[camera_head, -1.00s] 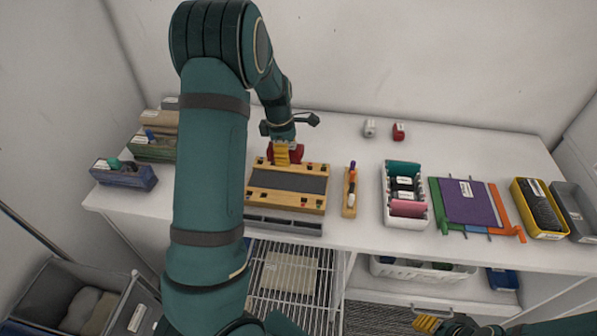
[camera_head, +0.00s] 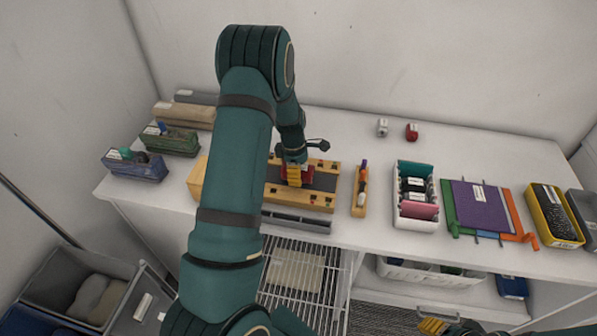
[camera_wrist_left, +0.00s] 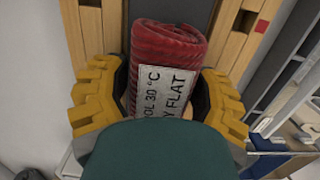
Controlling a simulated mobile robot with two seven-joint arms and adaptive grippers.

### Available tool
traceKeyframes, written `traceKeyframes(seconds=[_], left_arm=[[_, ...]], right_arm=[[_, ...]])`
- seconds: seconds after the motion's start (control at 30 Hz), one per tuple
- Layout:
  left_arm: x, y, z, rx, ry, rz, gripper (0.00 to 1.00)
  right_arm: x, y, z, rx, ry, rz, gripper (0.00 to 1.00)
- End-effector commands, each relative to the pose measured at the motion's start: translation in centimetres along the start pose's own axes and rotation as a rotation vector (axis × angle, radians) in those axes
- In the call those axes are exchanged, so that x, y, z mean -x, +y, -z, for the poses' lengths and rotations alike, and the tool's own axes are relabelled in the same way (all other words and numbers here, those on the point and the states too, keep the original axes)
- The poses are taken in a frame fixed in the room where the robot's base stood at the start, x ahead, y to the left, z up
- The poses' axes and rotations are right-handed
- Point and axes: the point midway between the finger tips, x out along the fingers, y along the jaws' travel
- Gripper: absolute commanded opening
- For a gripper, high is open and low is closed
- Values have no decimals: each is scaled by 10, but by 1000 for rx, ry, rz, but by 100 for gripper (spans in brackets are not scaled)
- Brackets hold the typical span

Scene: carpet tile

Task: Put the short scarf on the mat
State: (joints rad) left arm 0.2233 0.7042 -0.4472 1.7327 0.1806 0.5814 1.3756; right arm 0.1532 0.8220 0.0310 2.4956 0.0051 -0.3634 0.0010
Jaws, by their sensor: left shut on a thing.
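My left gripper (camera_head: 294,176) is shut on a rolled, ribbed dark-red scarf (camera_wrist_left: 165,45). A white care label (camera_wrist_left: 163,92) on the roll shows "30 °C" and "FLAT". The yellow fingers grip the roll from both sides in the left wrist view (camera_wrist_left: 158,105). The roll is over the dark grey mat strip (camera_head: 325,182) of a wooden board (camera_head: 300,202) with small coloured squares. I cannot tell whether the roll touches the strip. My arm hides the board's left part. My right gripper (camera_head: 432,326) shows only partly, at the bottom edge, below the table.
A small red roll (camera_head: 411,132) and a whitish one (camera_head: 382,127) lie at the back. Right of the board are a narrow wooden holder (camera_head: 360,190), a white rack (camera_head: 416,222), a purple folder (camera_head: 484,206) and a yellow bin (camera_head: 555,216). Boxes (camera_head: 134,170) stand left.

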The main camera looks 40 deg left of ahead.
Motion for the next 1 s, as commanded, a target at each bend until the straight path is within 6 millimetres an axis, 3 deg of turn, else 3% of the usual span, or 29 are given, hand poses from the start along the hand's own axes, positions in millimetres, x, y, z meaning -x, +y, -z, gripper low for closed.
traceKeyframes(seconds=[0.23, 0.27, 0.33, 0.73, 1.0], left_arm=[[-3, 0, 0, 0, 0, 0, 24], [-3, 0, 0, 0, 0, 0, 75], [-2, 0, 0, 0, 0, 0, 99], [5, 0, 0, 0, 0, -2, 100], [54, 1, -1, -1, 0, -5, 100]], right_arm=[[-3, 1, 0, 0, 0, 0, 47], [-2, 1, 0, 0, 0, 0, 47], [-2, 1, 0, 0, 0, 0, 47], [1, 0, 0, 0, 0, 0, 47], [3, -1, 0, 0, 0, 0, 47]])
